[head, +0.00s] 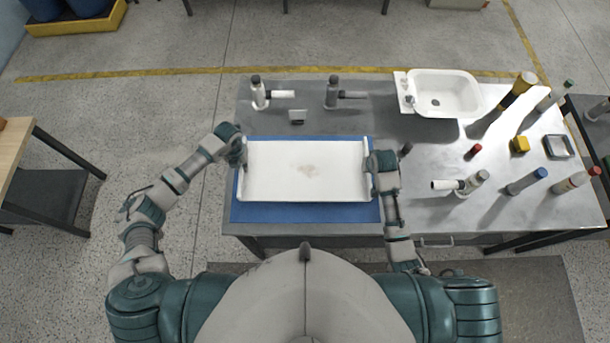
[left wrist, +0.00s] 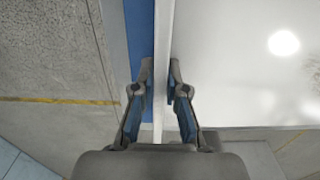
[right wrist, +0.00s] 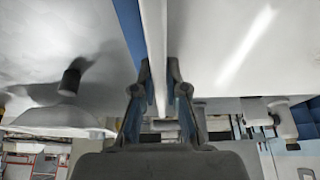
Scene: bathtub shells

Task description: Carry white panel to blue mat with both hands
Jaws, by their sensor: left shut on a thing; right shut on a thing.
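The white panel (head: 305,185) is over the blue mat (head: 300,212) on the metal table, with raised edges at its left and right ends. I cannot tell whether it rests on the mat or is just above it. My left gripper (head: 243,160) is shut on the panel's left edge; in the left wrist view its fingers (left wrist: 161,85) sit on both sides of that edge. My right gripper (head: 369,165) is shut on the right edge; in the right wrist view its fingers (right wrist: 159,85) straddle it. Blue mat shows along the panel's front and left side.
Behind the panel stand two grey-capped bottles (head: 257,93) (head: 332,92) and a small grey block (head: 297,117). A white basin (head: 445,92) is at the back right. Several bottles, a yellow block (head: 520,145) and a red cylinder (head: 473,152) stand on the table's right part.

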